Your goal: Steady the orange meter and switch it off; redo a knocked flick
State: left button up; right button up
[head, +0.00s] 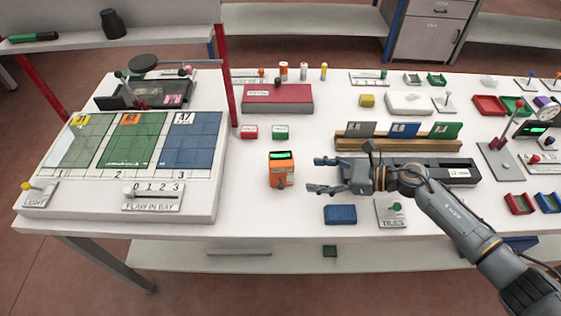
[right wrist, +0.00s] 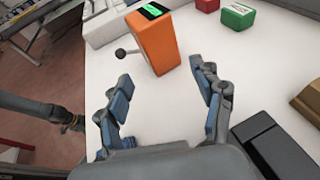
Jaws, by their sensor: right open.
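The orange meter (head: 282,170) stands upright on the white table in the middle of the head view, with a lit green screen on top. A small dark toggle knob (head: 281,184) sticks out of its front face. In the right wrist view the meter (right wrist: 158,42) is just beyond the fingers, and its lever knob (right wrist: 121,54) points left. My right gripper (head: 318,175) is open and empty to the right of the meter, its fingers pointing at it and apart from it. It also shows in the right wrist view (right wrist: 165,100).
A blue block (head: 340,214) and the TILES switch plate (head: 391,212) lie near the front edge below my right gripper. Small red (head: 249,132) and green (head: 281,132) boxes stand behind the meter. A large tiled board (head: 125,205) is at left. Table left of the meter is clear.

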aim_at(285, 173)
jog(key=shift+a, duration=1.15)
jog(key=x, duration=0.2)
jog(key=shift+w+a+f, duration=0.25)
jog(key=shift+a, duration=0.05)
jog(key=b+x, duration=0.2)
jog(key=x, duration=0.1)
jog(key=shift+a+f, duration=0.25)
jog(key=shift+w+a, duration=0.2)
jog(key=shift+a, duration=0.1)
pick_arm(q)
jog(key=s+f, duration=0.2)
jog(key=s, duration=0.1)
pick_arm(e)
jog(key=c, duration=0.8)
